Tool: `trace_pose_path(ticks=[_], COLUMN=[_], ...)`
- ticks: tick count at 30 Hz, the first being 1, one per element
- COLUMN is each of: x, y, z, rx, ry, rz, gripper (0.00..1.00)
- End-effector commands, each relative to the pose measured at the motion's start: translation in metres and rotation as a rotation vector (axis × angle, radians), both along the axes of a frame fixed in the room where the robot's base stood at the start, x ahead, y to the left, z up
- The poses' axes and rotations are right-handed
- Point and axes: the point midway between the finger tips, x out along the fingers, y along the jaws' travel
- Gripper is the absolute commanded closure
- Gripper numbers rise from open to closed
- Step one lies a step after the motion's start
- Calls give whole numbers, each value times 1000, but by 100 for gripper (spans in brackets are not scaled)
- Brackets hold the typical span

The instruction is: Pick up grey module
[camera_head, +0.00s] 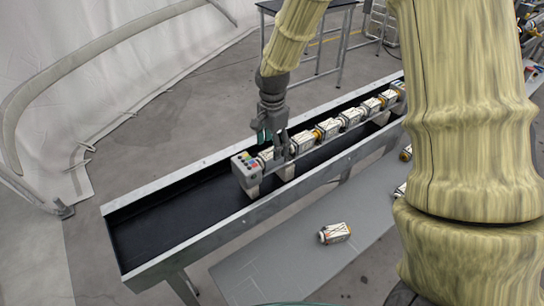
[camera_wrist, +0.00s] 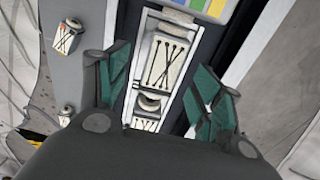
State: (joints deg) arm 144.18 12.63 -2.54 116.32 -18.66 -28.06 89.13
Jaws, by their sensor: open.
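Several pale grey-white modules with dark crossed lines stand in a row in a long black-lined trough (camera_head: 165,212). The module nearest the row's left end (camera_head: 266,155) is partly hidden by my gripper (camera_head: 272,143). In the wrist view, a grey-white module (camera_wrist: 165,62) with dark crossed lines lies between the spread green fingers of my gripper (camera_wrist: 162,75). Gaps show on both sides, so the fingers look apart from it. Another module (camera_wrist: 147,123) is behind it, partly hidden by the gripper body. I cannot tell the modules apart by greyness.
A grey box with coloured squares (camera_head: 246,172) ends the row; its coloured panel shows in the wrist view (camera_wrist: 215,8). The trough's raised metal rims (camera_head: 225,227) flank the row. A loose module (camera_head: 334,233) lies on a lower grey surface (camera_head: 275,265). The trough's left part is empty.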

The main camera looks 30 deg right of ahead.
Motion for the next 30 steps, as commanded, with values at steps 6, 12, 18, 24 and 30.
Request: trace_pose_path(ticks=[6,12,18,24,30], x=[2,4,4,4,4], y=[-1,-2,-2,-2,-2], z=[-12,-32,-48,-52,-52], rx=[1,1,0,-1,-1], ry=[3,3,2,1,1], rz=[0,1,1,1,1], gripper=[34,34,34,34,45])
